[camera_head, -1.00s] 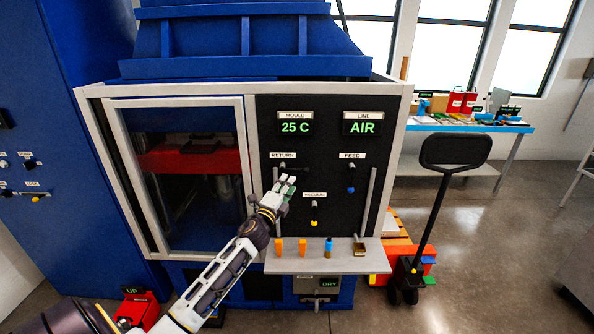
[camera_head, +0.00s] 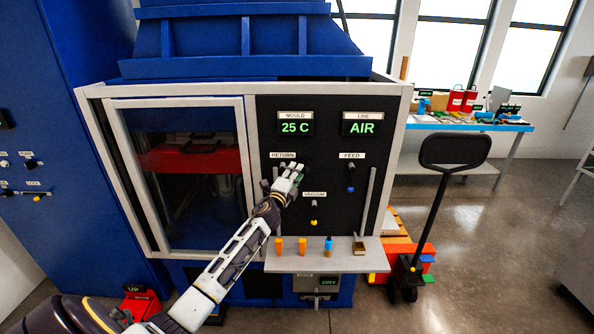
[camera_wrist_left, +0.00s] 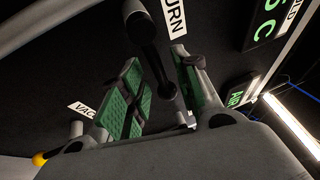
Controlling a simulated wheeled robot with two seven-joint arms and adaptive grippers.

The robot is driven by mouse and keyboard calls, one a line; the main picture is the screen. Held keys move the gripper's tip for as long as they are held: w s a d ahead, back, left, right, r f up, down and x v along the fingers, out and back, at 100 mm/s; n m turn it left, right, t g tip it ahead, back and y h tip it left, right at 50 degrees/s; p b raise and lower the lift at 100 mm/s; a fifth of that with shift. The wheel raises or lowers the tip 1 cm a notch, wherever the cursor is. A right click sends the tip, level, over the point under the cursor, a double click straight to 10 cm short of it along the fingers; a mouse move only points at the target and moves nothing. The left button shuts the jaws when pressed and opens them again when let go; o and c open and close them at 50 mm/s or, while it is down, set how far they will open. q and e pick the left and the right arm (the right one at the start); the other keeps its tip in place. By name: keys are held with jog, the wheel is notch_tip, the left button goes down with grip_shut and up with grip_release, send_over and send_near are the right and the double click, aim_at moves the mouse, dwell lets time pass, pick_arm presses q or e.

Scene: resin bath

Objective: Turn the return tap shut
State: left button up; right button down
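The return tap (camera_wrist_left: 151,48) shows in the left wrist view as a dark lever on a grey hub, below the RETURN label (camera_wrist_left: 172,15). In the head view my left gripper (camera_head: 288,178) is in front of this tap under the RETURN label (camera_head: 283,155) and hides most of it. In the left wrist view my left gripper (camera_wrist_left: 165,95) is open, with green pads on its fingers. The tap's lever end lies between the two fingers in the picture. I cannot tell whether either pad touches it. My right gripper is not in view.
The feed tap (camera_head: 351,178) with a blue tip is to the right. The vacuum tap (camera_head: 314,212) with a yellow tip is below. A grey shelf (camera_head: 340,262) carries orange and blue pieces. Vertical grey bars (camera_head: 369,205) flank the panel.

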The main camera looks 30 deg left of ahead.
pick_arm(q)
jog(key=shift+x, duration=1)
jog(key=shift+c, duration=0.4)
grip_shut()
